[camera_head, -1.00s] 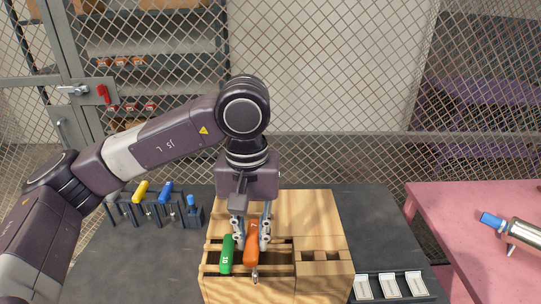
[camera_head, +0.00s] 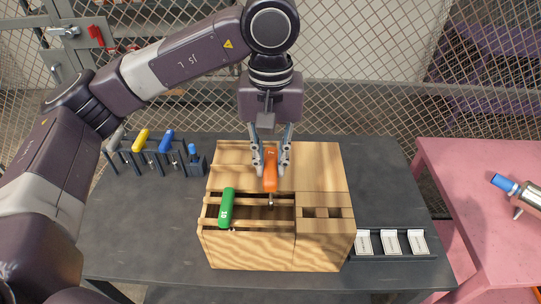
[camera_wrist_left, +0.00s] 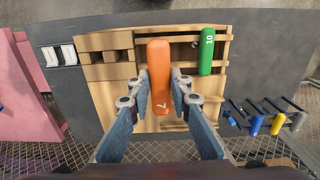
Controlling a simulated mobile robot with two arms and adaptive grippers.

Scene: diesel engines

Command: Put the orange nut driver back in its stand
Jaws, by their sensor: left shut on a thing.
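The orange nut driver (camera_head: 270,172) is held by its handle in my left gripper (camera_head: 271,163), its shaft pointing toward the front of a wooden box. In the left wrist view the orange handle (camera_wrist_left: 158,72), marked 7, lies between the two fingers (camera_wrist_left: 159,88). It appears raised above the box; the exact height is hard to tell. The dark stand (camera_head: 124,151) is on the table left of the box, with a yellow-handled driver (camera_head: 141,140) and a blue-handled driver (camera_head: 167,141) in it. My right gripper is not in view.
The wooden box (camera_head: 320,250) has an open slatted compartment, where a green driver (camera_head: 227,207) lies. A small blue-topped tool (camera_head: 193,152) stands at the stand's right end. A tray of white cards (camera_head: 391,255) lies right of the box. Wire mesh fencing rises behind the table.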

